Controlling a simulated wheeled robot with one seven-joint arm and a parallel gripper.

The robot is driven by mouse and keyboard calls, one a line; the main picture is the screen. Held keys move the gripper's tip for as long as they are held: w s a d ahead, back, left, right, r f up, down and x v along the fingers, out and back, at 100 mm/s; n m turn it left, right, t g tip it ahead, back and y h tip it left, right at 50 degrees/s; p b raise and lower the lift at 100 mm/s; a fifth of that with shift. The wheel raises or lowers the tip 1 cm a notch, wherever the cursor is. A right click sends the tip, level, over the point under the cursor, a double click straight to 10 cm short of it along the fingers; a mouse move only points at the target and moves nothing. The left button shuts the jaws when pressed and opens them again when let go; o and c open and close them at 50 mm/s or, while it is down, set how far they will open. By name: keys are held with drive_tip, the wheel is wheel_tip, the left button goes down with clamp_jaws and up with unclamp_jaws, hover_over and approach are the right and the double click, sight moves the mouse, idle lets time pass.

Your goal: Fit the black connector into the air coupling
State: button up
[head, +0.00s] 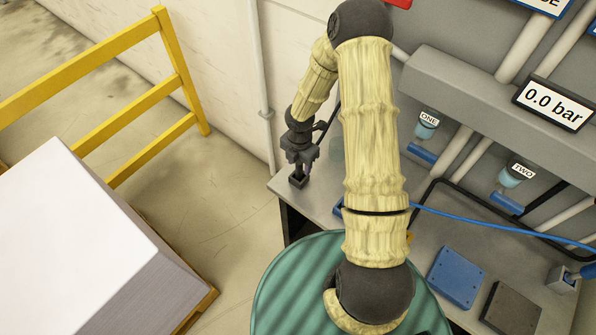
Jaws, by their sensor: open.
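In the head view my gripper (299,172) points down over the left end of the grey bench (325,190), with its jaws open. A small dark block (298,182) sits right under the fingertips; I cannot tell whether it is the black connector or its holder, or whether the fingers touch it. A thin black line runs beside the wrist. Two teal-and-blue fittings, labelled ONE (426,131) and TWO (512,177), hang under the grey wall housing. I cannot tell which part is the air coupling. My arm hides the middle of the bench.
A black hose (425,192) loops along the wall. A blue plate (456,277) and a dark plate (511,308) lie on the bench. A green ribbed drum top (280,295) stands in front; a yellow rail (125,100) is left.

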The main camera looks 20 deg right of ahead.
drive_tip(key=shift+w+f+p, duration=0.1)
drive_tip(key=shift+f+p, duration=0.35)
drive_tip(key=shift+f, duration=1.5)
clamp_jaws()
wheel_tip(320, 180, up, 10)
drive_tip(key=shift+r+b, duration=0.1)
drive_tip(key=shift+b, duration=0.65)
